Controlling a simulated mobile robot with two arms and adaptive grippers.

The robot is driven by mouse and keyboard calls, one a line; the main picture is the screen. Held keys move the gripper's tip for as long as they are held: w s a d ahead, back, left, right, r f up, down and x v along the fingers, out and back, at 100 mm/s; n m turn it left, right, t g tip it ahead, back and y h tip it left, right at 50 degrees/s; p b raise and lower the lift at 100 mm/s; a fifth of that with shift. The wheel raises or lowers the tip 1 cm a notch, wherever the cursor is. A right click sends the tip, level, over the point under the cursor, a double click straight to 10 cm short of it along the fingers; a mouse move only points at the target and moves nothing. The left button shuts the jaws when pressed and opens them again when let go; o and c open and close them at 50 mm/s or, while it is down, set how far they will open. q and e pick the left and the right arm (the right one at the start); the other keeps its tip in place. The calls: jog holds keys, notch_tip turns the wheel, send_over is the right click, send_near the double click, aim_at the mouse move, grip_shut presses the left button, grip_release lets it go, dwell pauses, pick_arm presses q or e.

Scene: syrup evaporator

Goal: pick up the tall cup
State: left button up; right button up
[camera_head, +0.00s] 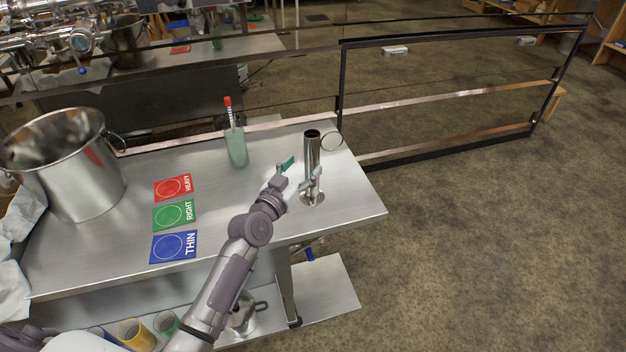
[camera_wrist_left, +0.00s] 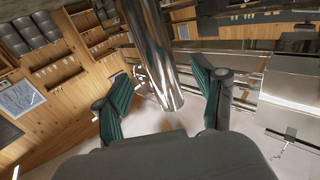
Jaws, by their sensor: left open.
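The tall cup (camera_head: 312,150) is a slim, shiny metal cylinder with a dark open top, a ring handle at its upper right and a round foot. It stands upright near the right end of the metal table (camera_head: 345,200). My left gripper (camera_head: 300,172) is open at the cup, with its green-padded fingers to either side of the lower body. In the left wrist view the cup (camera_wrist_left: 155,50) runs between the spread fingers of the left gripper (camera_wrist_left: 165,82); I see gaps beside it. My right gripper is not in view.
A green-tinted vessel holding a red-topped instrument (camera_head: 236,145) stands behind left of the cup. Red, green and blue cards (camera_head: 174,216) and a metal bucket (camera_head: 70,165) are further left. A black-framed rail (camera_head: 440,110) lies beyond the table; the floor at right is clear.

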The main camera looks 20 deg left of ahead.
aim_at(308, 158)
pick_arm(q)
jog(key=shift+w+d+r, duration=0.1)
jog(key=shift+w+d, duration=0.1)
jog(key=shift+w, duration=0.7)
jog(key=shift+w+d+r, duration=0.15)
jog(key=shift+w, duration=0.75)
jog(key=shift+w+d+r, duration=0.1)
jog(key=shift+w+d, duration=0.1)
jog(key=shift+w, duration=0.7)
jog(key=shift+r, duration=0.1)
grip_shut()
